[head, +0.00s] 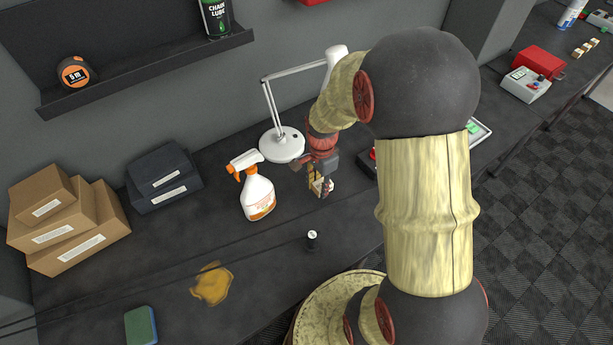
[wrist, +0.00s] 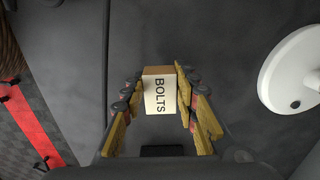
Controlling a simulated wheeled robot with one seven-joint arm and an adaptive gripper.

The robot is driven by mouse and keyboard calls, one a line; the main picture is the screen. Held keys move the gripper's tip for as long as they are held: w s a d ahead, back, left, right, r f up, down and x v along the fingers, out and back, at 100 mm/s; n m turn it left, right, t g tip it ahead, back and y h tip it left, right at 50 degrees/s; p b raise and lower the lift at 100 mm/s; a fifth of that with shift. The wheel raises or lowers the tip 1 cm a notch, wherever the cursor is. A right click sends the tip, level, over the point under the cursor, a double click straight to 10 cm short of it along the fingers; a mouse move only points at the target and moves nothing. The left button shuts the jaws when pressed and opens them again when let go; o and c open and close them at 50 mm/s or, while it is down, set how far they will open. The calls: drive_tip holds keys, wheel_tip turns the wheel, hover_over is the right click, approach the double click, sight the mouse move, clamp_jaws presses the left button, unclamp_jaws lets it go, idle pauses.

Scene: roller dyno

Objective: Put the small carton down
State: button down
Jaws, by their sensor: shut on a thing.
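The small carton (wrist: 159,92) is brown with a white label reading BOLTS. It sits between the two fingers of my gripper (wrist: 160,110) in the wrist view, with a finger along each side. My gripper (head: 321,190) is shut on the carton, over the dark bench right of the spray bottle. In the head view only part of the carton (head: 322,186) shows between the fingers. I cannot tell whether its base touches the bench.
A spray bottle (head: 259,195) stands left of my gripper, and a white lamp base (head: 282,146) is behind it. A small black object (head: 312,238) stands in front. Bare bench lies between.

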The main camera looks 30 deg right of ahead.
drive_tip(key=w, duration=0.6)
drive_tip(key=shift+w+a, duration=0.1)
drive_tip(key=shift+w, duration=0.25)
drive_tip(key=shift+w+f+b, duration=0.1)
drive_tip(key=shift+f+b, duration=0.35)
drive_tip(key=shift+f, duration=1.3)
drive_tip(key=shift+f, duration=0.2)
drive_tip(key=c, duration=1.5)
unclamp_jaws()
drive_tip(key=shift+o, duration=0.6)
